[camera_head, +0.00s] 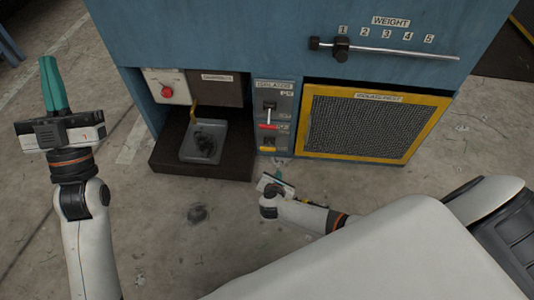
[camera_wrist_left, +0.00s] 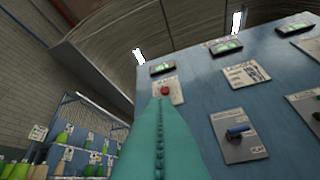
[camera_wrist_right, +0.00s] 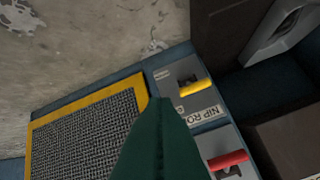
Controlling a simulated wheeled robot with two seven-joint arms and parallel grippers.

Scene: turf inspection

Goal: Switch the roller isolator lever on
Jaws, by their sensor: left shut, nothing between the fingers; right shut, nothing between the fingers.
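The isolator panel (camera_head: 287,92) is a grey strip low on the blue machine. A lever with a pale shaft and red handle (camera_head: 268,126) hangs down on it, below an ON mark. A smaller yellow handle (camera_head: 268,149) sits lower. In the right wrist view the yellow handle (camera_wrist_right: 196,88) is beside a partly hidden "NIP RO..." label (camera_wrist_right: 203,115), and the red handle (camera_wrist_right: 228,160) is at the bottom edge. My right gripper (camera_head: 266,181) is shut and empty, low in front of the panel, apart from both handles. My left gripper (camera_head: 48,62) is shut, empty and raised at far left.
A yellow-framed mesh guard (camera_head: 355,125) is right of the panel. A dark recess with a grey tray (camera_head: 203,142) and a red button (camera_head: 167,92) is left of it. A weight bar (camera_head: 400,51) juts out above. The concrete floor in front is clear.

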